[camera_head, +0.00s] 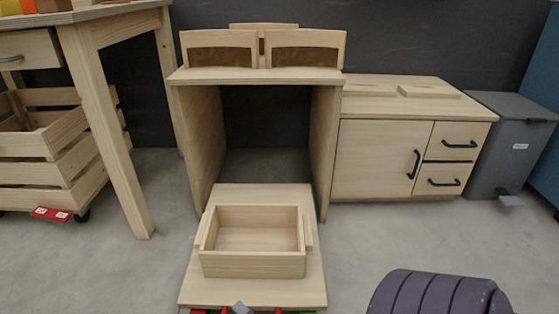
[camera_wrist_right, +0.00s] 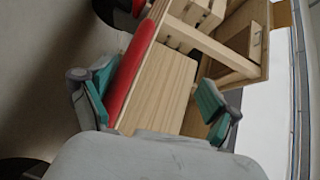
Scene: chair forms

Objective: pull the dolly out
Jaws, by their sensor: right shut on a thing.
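The dolly (camera_head: 250,294) is a flat pale wooden board at the bottom centre of the head view. Its back end lies between the side walls of an open wooden bay (camera_head: 201,130), and its front sticks out on the floor. An open wooden box (camera_head: 254,265) rests on it. A red strip (camera_wrist_right: 130,75) runs along the board's edge in the right wrist view. My right gripper (camera_wrist_right: 152,102) has its teal fingers either side of the board's red edge and is shut on the dolly. In the head view the front edge is cut off at the bottom. My left gripper is not in view.
A table with slatted crates (camera_head: 60,150) on casters stands at left. A low cabinet (camera_head: 384,160) and a grey bin (camera_head: 502,150) stand right of the bay. A purple ribbed thing (camera_head: 440,294) is at the lower right. The floor left of the dolly is clear.

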